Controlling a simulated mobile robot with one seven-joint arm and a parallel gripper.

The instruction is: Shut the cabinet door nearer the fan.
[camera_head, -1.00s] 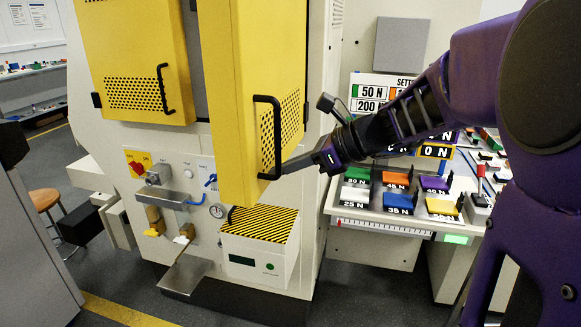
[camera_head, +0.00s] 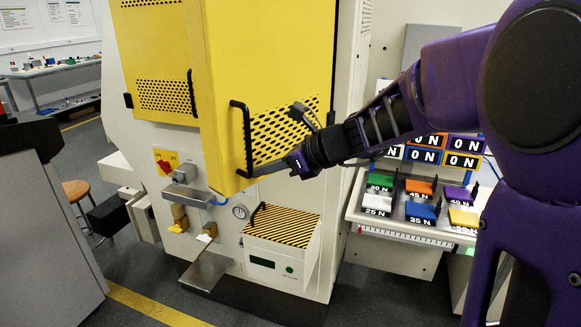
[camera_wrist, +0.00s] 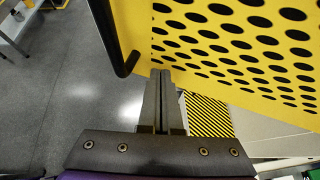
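The cabinet (camera_head: 345,200) has two yellow doors. The right door (camera_head: 285,60) stands ajar, swung out toward me, hinge side at right; its perforated front and black bar handle (camera_head: 243,140) face me. The left door (camera_head: 155,60) is partly covered by it, and I cannot tell whether it is fully shut. My gripper (camera_head: 262,170) is at the right door's lower front, right of the handle's lower end. In the wrist view, my gripper (camera_wrist: 160,78) has its fingers together, empty, close to the perforated panel; the handle (camera_wrist: 118,40) is left of them. Contact is unclear. No fan is visible.
A striped yellow-black box (camera_head: 285,225) juts out below the right door. Valves and a gauge (camera_head: 240,211) are beside it. A bench with coloured weight blocks (camera_head: 420,212) stands at right. A grey cabinet (camera_head: 45,230) stands at left; open floor lies between.

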